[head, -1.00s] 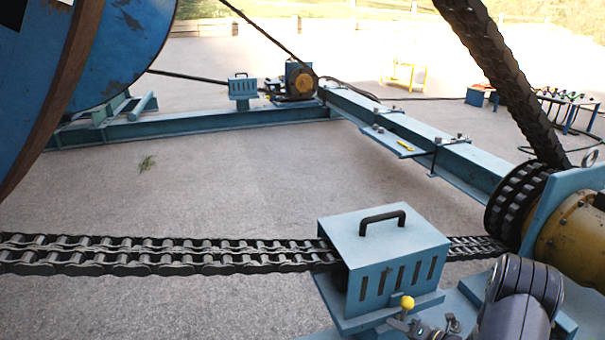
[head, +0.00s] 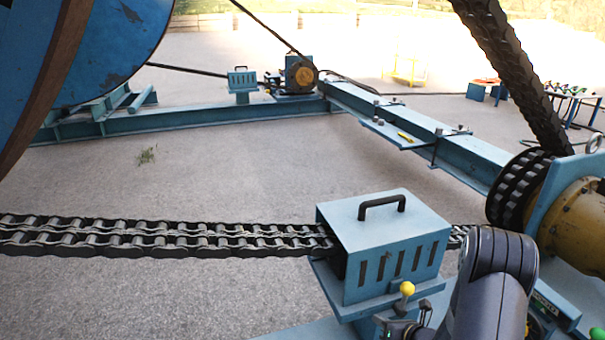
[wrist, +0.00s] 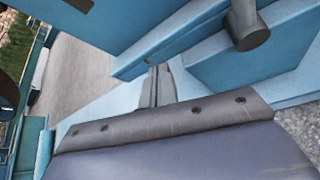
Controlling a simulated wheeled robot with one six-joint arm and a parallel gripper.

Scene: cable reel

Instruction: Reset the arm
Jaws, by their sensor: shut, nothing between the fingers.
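My gripper (wrist: 158,84) shows in the wrist view as two thin grey fingers pressed together, with nothing between them. Blue painted steel is close in front of it and to its right. A grey rounded bar end (wrist: 246,28) stands out from the blue steel at the upper right.
A blue slotted chain guard (head: 385,245) with a black handle is left of my arm. A yellow-knobbed lever (head: 407,288) stands in front of it. A double chain (head: 160,237) runs left from the guard. A yellow motor (head: 575,225) is at right. Open gravel lies beyond.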

